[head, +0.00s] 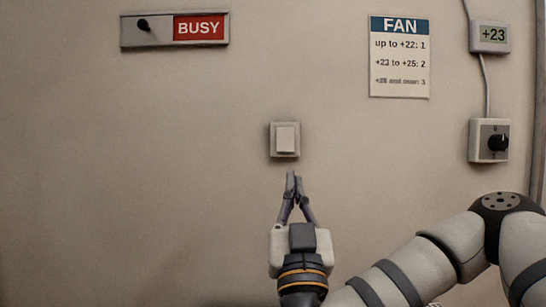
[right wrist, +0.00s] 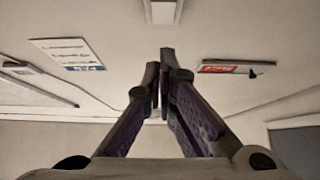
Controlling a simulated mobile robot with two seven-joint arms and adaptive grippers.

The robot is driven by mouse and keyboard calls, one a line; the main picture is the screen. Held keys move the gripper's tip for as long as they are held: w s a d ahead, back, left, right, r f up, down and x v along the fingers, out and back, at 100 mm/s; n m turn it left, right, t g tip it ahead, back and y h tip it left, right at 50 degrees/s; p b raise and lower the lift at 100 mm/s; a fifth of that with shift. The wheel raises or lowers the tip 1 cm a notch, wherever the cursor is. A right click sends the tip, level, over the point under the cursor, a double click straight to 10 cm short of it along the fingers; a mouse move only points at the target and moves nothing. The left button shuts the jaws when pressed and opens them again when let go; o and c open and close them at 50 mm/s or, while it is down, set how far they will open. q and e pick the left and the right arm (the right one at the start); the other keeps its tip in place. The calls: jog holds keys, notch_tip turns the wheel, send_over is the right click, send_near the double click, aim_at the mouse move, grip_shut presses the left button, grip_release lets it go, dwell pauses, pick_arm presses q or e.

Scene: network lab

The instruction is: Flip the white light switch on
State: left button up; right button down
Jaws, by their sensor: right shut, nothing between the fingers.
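The white light switch (head: 285,139) is a square plate with a rectangular rocker, on the beige wall at the middle of the head view. In the right wrist view a pale block, which looks like the switch (right wrist: 163,11), shows at the top edge, beyond the fingertips. My right gripper (head: 293,178) is just below the switch in the head view, fingers pointing up at it. In the right wrist view the fingers of the right gripper (right wrist: 160,65) are together with nothing between them. A gap shows between fingertips and switch. My left gripper is not in view.
A BUSY sign (head: 174,29) with a slider is at upper left. A FAN notice (head: 400,57) hangs to the right of the switch. A +23 display (head: 490,36) and a black-knobbed dial box (head: 489,141) are at far right. The wall around the switch is clear.

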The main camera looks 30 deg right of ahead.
jog(key=p, duration=0.2)
send_near(288, 136)
jog(key=r+x, duration=0.1)
jog(key=x, duration=0.3)
jog(key=shift+w+d+f, duration=0.1)
jog(key=shift+w+f, duration=0.1)
jog(key=shift+f, duration=0.05)
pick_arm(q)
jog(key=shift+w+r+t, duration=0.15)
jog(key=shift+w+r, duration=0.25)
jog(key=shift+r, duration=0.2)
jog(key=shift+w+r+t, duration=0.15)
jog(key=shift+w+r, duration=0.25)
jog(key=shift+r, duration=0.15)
